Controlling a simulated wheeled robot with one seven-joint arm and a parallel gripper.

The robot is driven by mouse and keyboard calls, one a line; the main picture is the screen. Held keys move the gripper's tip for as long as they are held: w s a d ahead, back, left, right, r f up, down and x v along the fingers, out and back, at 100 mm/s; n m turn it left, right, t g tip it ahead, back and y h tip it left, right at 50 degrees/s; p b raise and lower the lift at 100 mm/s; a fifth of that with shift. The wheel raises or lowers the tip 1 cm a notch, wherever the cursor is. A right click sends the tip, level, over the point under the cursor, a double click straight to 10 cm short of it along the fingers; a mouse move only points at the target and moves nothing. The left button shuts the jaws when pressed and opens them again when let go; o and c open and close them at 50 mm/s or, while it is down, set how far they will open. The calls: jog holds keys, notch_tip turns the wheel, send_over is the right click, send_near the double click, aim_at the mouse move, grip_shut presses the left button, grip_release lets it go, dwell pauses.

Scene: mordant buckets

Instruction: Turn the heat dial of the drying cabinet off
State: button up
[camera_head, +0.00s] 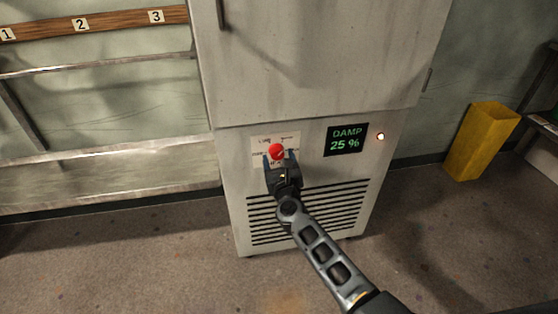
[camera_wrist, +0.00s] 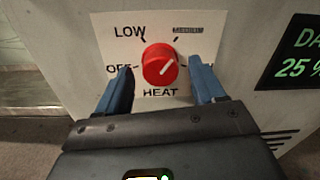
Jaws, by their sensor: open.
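The red heat dial (camera_head: 276,152) sits on a pale label plate on the lower front of the drying cabinet (camera_head: 320,75). In the wrist view the dial (camera_wrist: 160,62) has a white line slanting to the upper right. OFF is at its left, LOW at upper left and HEAT below. The upper-right word is too small to read, and the right-hand word is mostly hidden by a finger. My gripper (camera_head: 279,162) is open, with its blue fingers on either side of the dial; no contact is clear. It also shows in the wrist view (camera_wrist: 161,80).
A display (camera_head: 346,140) right of the dial reads DAMP 25 %, with a lit lamp (camera_head: 380,136) beside it. Vent slots (camera_head: 335,205) lie below. A yellow bin (camera_head: 482,140) stands to the right. A numbered wooden rail (camera_head: 110,22) and metal bars are at left.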

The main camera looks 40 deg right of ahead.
jog(key=shift+c, duration=0.3)
jog(key=c, duration=1)
